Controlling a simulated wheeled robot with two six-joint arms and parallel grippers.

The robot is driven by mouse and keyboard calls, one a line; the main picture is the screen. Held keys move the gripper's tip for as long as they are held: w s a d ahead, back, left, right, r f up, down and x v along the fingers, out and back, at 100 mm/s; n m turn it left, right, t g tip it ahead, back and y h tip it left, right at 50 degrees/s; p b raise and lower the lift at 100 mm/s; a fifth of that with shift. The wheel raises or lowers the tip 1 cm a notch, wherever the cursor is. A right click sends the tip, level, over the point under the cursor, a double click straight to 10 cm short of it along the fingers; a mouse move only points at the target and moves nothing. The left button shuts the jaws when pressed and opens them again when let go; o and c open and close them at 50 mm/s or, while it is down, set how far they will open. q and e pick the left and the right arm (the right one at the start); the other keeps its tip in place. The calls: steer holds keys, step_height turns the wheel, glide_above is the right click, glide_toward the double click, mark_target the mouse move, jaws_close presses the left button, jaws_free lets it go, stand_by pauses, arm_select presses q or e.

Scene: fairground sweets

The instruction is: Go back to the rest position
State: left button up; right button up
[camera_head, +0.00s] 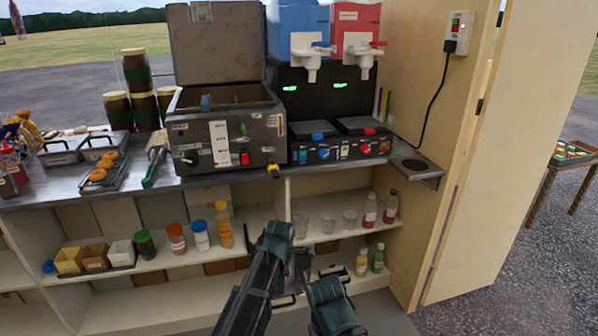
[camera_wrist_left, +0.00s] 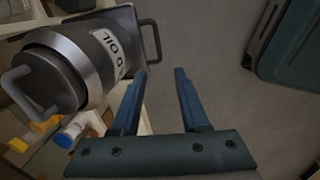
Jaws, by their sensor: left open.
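My left gripper (camera_wrist_left: 160,72) is open and empty in the left wrist view, with its two blue-grey fingers apart. In the head view my left gripper (camera_head: 300,268) is low in front of the shelves, partly hidden by its own dark arm. A grey metal container marked with "OIL" lettering (camera_wrist_left: 104,42) is just left of the fingers in the wrist view. It has handles at both ends, and a gap shows between it and the fingers.
The counter (camera_head: 215,184) holds a lidded fryer-like box (camera_head: 225,125), a drink machine (camera_head: 325,95) and trays. The shelf below holds jars (camera_head: 200,236), glasses (camera_head: 328,222) and bottles (camera_head: 390,206). A wooden door panel (camera_head: 480,170) stands at right.

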arm_select(q)
steer(key=s+d+r+m+g+p, duration=0.2)
steer(key=s+r+m+p, duration=2)
steer(key=r+m, duration=0.1)
steer(key=shift+m+y, duration=0.3)
steer(key=shift+m, duration=0.4)
arm_select(e)
step_height(320, 180, up, 23)
steer(key=shift+r, duration=0.15)
arm_select(q)
steer(key=shift+s, duration=0.1)
steer(key=shift+a, duration=0.1)
arm_select(e)
steer(key=shift+a, duration=0.1)
